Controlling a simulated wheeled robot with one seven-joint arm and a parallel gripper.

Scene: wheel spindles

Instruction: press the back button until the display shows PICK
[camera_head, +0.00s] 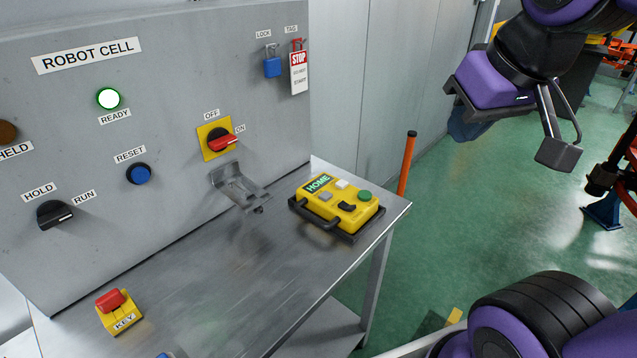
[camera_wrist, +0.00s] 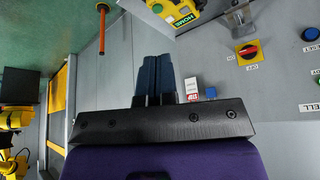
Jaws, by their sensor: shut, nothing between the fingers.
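A yellow control pendant (camera_head: 335,217) lies in a dark cradle on the metal bench. Its display (camera_head: 318,183) reads HOME. On its face are a grey button (camera_head: 325,196), a white button (camera_head: 342,184), a green button (camera_head: 364,196) and a black control (camera_head: 347,206). No label legible here marks which one is back. My gripper (camera_head: 469,126) hangs in the air to the right of the pendant and above it, apart from it. In the wrist view its dark blue fingers (camera_wrist: 157,58) are shut and empty. The pendant's display end (camera_wrist: 184,20) shows at that view's top edge, upside down.
A grey panel (camera_head: 180,70) with knobs, a blue reset button (camera_head: 139,173) and a lit ready lamp (camera_head: 108,98) stands behind the bench. An empty metal bracket (camera_head: 238,187) juts out beside the pendant. An orange post (camera_head: 406,163) stands beyond the bench. The bench middle is clear.

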